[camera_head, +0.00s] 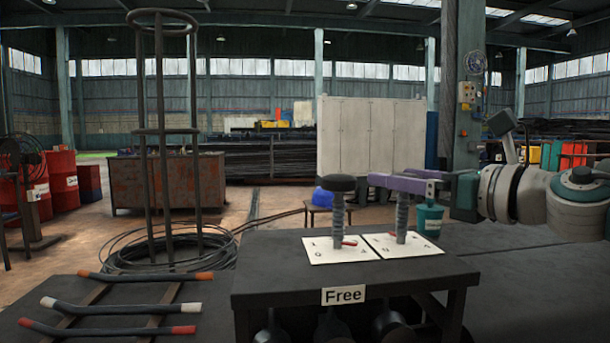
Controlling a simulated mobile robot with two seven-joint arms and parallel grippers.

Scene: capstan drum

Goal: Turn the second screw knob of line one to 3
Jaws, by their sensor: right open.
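Two ribbed screws stand on a dark table (275,262) with a "Free" label (344,295). The left screw (338,212) has a black round knob (338,183) on top. The second screw (402,217) is to its right, with its top hidden behind my right gripper (396,184). That gripper's purple fingers are open and level with the screw's top; I cannot tell whether they touch a knob. Each screw rises from a white numbered card, one left (325,255) and one right (425,244), with a red pointer at its foot. The exact readings are too small to tell. My left gripper is not in view.
Three dark bars with coloured ends lie on a rack (110,310) at the lower left. A tall metal frame (160,120) stands in coiled cable behind it.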

